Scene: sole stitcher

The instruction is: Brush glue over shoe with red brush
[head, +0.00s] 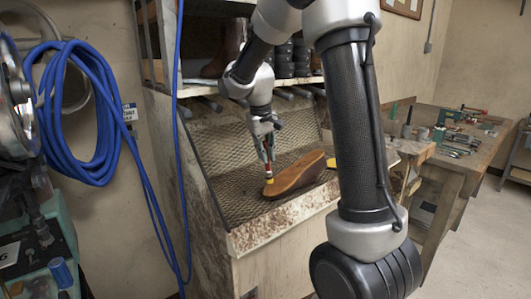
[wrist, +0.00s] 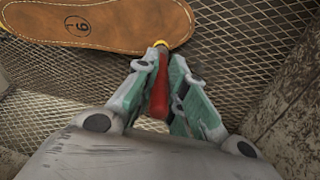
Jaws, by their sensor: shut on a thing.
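A brown shoe (head: 296,174) lies on the mesh rack, its tan sole facing up. In the wrist view the sole (wrist: 110,22) has stitching along its edge and a circled mark. My gripper (head: 264,143) is shut on the red brush, which points down over the left end of the shoe. The red handle (wrist: 158,92) shows between the fingers in the wrist view. The brush's yellow tip (head: 269,181) is at that end of the sole; I cannot tell whether it touches.
The mesh rack (head: 225,150) slopes inside a worn cabinet, with a shelf of dark items (head: 293,58) above. A yellow object (head: 331,162) sits beside the shoe. A workbench with tools (head: 470,135) stands right. Blue hose (head: 100,100) hangs at left.

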